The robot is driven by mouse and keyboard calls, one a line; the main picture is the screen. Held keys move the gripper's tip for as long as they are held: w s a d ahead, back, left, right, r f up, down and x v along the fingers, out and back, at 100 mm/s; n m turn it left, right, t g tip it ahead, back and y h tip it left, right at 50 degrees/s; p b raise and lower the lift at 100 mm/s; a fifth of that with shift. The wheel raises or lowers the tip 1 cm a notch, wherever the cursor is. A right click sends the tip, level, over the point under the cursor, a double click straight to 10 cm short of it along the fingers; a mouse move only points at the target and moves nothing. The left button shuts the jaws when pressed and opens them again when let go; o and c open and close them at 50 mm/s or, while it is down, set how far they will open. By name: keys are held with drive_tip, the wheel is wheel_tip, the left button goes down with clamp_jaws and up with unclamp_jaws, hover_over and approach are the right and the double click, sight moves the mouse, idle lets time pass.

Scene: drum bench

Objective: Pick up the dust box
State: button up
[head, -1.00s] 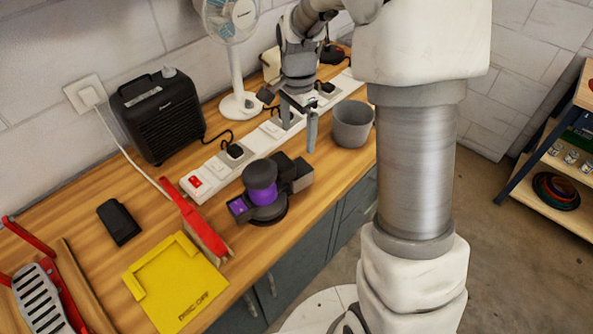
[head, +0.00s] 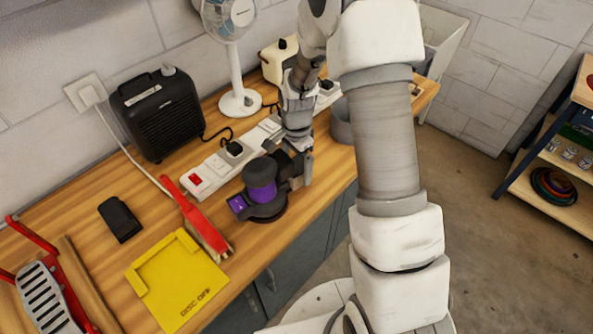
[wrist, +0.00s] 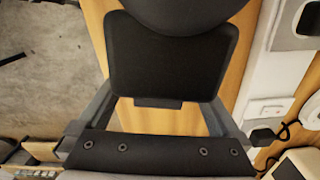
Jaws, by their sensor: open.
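The sander (head: 262,182) has a purple and dark grey body and stands on the wooden bench. The dust box (wrist: 165,58) is a dark block at its rear; in the head view my gripper mostly hides it. My gripper (head: 297,163) is low over the bench at the sander's right side. In the wrist view my gripper (wrist: 160,98) is open, with one finger on each side of the dust box's near end. Whether the fingers touch it, I cannot tell. The sander's round dark body (wrist: 185,12) shows beyond the box.
A white power strip (head: 215,168) runs behind the sander. A grey bin (head: 342,122) stands right of my gripper, partly hidden by my arm. A black heater (head: 158,115) and white fan (head: 238,100) stand behind.

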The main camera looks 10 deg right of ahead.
drive_tip(key=c, duration=1.1)
drive_tip(key=shift+r, duration=0.15)
drive_tip(key=shift+s+d+r+b, duration=0.1)
drive_tip(key=shift+s+d+b, duration=0.1)
drive_tip(key=shift+b, duration=0.15)
drive_tip(key=s+d+b, duration=0.1)
drive_tip(key=s+d, duration=0.2)
drive_tip(key=s, duration=0.2)
drive_tip(key=s+d+b, duration=0.1)
drive_tip(key=s+d, duration=0.2)
drive_tip(key=s, duration=0.1)
drive_tip(key=s+d, duration=0.3)
drive_tip(key=s, duration=0.2)
drive_tip(key=shift+s+d+b, duration=0.35)
drive_tip(key=shift+b, duration=0.05)
drive_tip(key=shift+r, duration=0.15)
drive_tip(key=shift+r+p, duration=2.05)
drive_tip(key=shift+r, duration=0.35)
